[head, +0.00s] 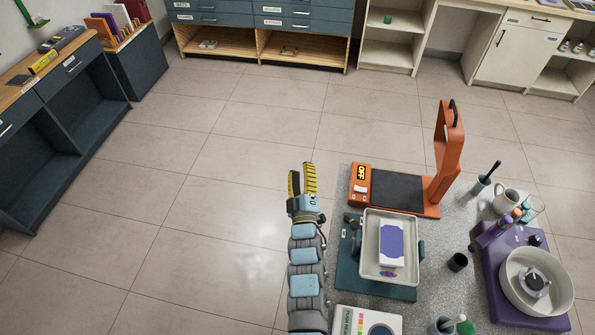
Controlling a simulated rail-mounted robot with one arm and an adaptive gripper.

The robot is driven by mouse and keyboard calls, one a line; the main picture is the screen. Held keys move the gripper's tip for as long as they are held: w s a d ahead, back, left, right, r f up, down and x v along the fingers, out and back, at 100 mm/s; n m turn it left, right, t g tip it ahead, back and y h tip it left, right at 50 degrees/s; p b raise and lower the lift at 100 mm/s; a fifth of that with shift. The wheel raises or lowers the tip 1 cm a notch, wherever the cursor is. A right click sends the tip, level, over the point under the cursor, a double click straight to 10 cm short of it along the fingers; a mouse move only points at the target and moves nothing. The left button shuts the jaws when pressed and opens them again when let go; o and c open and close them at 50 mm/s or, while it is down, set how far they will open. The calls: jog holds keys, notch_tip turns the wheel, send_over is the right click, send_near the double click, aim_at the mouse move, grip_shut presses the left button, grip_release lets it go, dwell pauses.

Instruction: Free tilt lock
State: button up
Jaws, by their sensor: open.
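A teal stand (347,278) on the speckled worktop holds a pale tray (391,277). A white block with a purple face (391,243) lies in the tray. Teal supports show on both sides of the tray. A small dark part (353,221) sits at the stand's upper left; I cannot tell whether it is the tilt lock or how it is set. My gripper (302,173) has yellow fingers, apart and empty. It is left of the stand, near the worktop's left edge, pointing toward the back. Its height is unclear.
An orange device (447,165) with an OFF display and dark plate stands behind the tray. A purple machine with a white bowl (507,286), a mug (506,201) and a dark cup (457,262) are on the right. A panel (368,321) is in front. Left floor is clear.

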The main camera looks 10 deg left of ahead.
jog(key=shift+s+r+m+t, duration=0.35)
jog(key=shift+s+r, duration=0.25)
jog(key=shift+s, duration=0.2)
